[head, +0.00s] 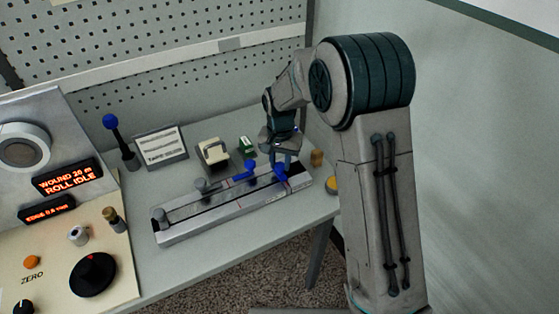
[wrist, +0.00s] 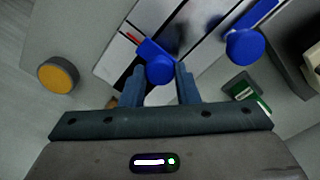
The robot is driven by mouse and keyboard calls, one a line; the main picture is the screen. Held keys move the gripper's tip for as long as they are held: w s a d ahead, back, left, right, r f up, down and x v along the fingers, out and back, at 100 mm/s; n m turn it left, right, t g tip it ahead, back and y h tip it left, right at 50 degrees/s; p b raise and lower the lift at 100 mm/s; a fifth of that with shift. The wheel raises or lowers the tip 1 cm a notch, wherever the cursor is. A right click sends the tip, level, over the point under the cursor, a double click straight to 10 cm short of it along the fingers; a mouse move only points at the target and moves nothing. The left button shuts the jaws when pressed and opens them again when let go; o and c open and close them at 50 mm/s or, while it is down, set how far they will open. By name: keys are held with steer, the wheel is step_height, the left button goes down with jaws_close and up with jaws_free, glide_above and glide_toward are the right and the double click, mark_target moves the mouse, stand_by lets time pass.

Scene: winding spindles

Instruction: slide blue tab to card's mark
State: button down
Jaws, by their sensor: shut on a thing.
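A blue tab (head: 281,174) with a round knob sits near the right end of a pale slotted rail (head: 190,226). My gripper (head: 281,160) reaches down over it. In the wrist view the tab's knob (wrist: 160,70) is between the two fingers of my gripper (wrist: 160,82), which are shut on it. A short red line (wrist: 132,38) shows on the rail close beside the tab. A second blue knob (head: 250,165) with a blue bar stands farther left on the rail. A white card (head: 161,147) stands behind the rail; its writing is too small to read.
A yellow-topped disc (head: 333,185) lies at the table's right edge. A green box (head: 246,144), a cream block (head: 212,151) and a blue-knobbed post (head: 112,124) stand behind the rail. A control panel (head: 60,250) fills the left. A perforated wall closes the back.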

mark_target(281, 165)
steer(key=shift+w+d, duration=0.15)
steer(key=shift+d, duration=0.05)
steer(key=c, duration=1.1)
jaws_free()
step_height(281, 165, up, 14)
steer(key=b, duration=0.1)
steer(key=shift+f, duration=0.1)
